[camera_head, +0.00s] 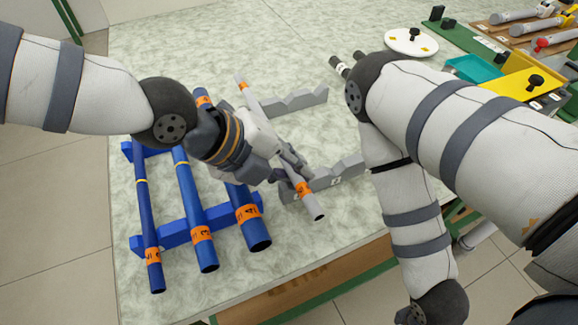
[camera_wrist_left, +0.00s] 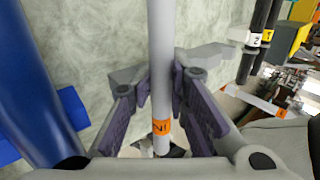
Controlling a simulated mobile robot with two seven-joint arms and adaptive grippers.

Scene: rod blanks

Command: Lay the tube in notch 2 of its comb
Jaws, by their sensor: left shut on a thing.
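A light grey tube (camera_head: 314,208) with an orange band near each end is held in my left gripper (camera_head: 290,166). The left wrist view shows the tube (camera_wrist_left: 161,40) running lengthwise between the two fingers (camera_wrist_left: 163,88), which are shut on it. The grey comb has two notched bars, a far one (camera_head: 305,97) and a near one (camera_head: 347,171). The tube slants across the left ends of both bars. I cannot tell whether it touches a notch; the gripper hides part of the near bar. My right gripper is out of view.
Several blue tubes (camera_head: 190,212) lie on a blue comb (camera_head: 176,235) just left of my left gripper. Black tubes (camera_head: 338,66) lie beyond my right arm. A white disc (camera_head: 411,42) and trays are at the back right. The table's front edge is close.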

